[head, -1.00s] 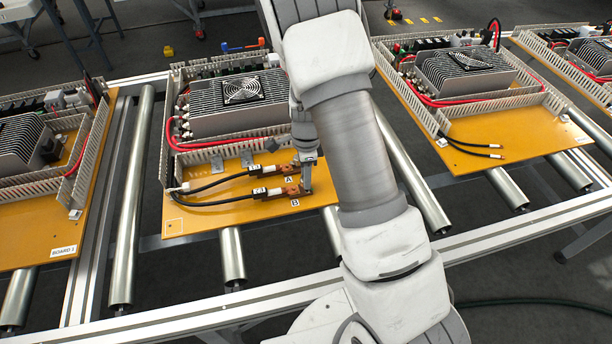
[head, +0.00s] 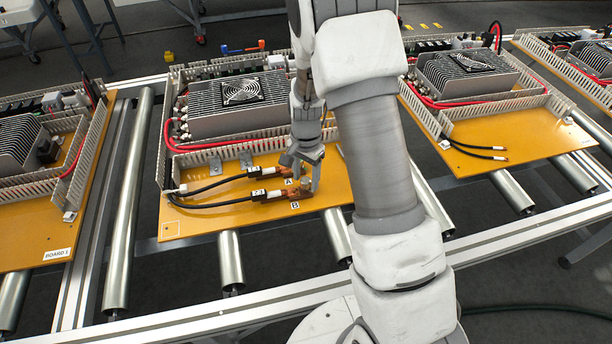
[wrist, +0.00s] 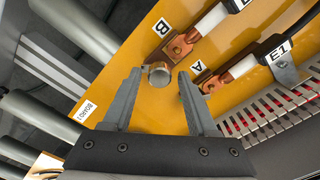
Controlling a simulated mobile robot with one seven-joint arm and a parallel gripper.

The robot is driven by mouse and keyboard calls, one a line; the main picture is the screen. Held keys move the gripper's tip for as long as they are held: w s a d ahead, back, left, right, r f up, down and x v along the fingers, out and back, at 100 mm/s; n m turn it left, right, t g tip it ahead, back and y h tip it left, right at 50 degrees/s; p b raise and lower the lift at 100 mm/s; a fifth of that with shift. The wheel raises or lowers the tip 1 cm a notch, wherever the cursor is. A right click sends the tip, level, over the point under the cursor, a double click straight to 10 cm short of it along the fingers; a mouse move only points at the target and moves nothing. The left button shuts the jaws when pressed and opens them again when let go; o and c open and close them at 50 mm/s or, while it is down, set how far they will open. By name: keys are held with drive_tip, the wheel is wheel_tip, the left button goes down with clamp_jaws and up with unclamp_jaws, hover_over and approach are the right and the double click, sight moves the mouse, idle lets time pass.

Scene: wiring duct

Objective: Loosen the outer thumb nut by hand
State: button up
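My gripper (wrist: 160,80) is open. Its two grey fingers lie either side of the nut in this view, with a gap at each side, and I see no contact. I cannot tell the depth between fingertips and nut. In the head view my gripper (head: 304,176) points down over the lugs at label A (head: 288,181) and label B (head: 295,205). The nut is not clear there.
The yellow board (head: 200,222) lies on a roller conveyor (head: 232,258). Black cables (head: 215,203) run in from the left. A slotted duct wall (head: 225,150) and a finned unit with a fan (head: 241,92) stand behind. The board's front strip is clear.

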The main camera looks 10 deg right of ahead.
drive_tip(key=m, duration=0.1)
drive_tip(key=m+p, duration=0.1)
drive_tip(key=m, duration=0.1)
drive_tip(key=m+p, duration=0.1)
drive_tip(key=m, duration=0.1)
drive_tip(key=shift+r, duration=0.25)
drive_tip(key=m+p, duration=0.1)
drive_tip(key=m, duration=0.2)
drive_tip(key=shift+s+m+p, duration=0.1)
drive_tip(key=shift+m+p, duration=0.2)
drive_tip(key=shift+p, duration=0.05)
drive_tip(key=shift+f+m+p, duration=0.2)
drive_tip(key=shift+m+p, duration=0.15)
drive_tip(key=shift+m, duration=0.75)
clamp_jaws()
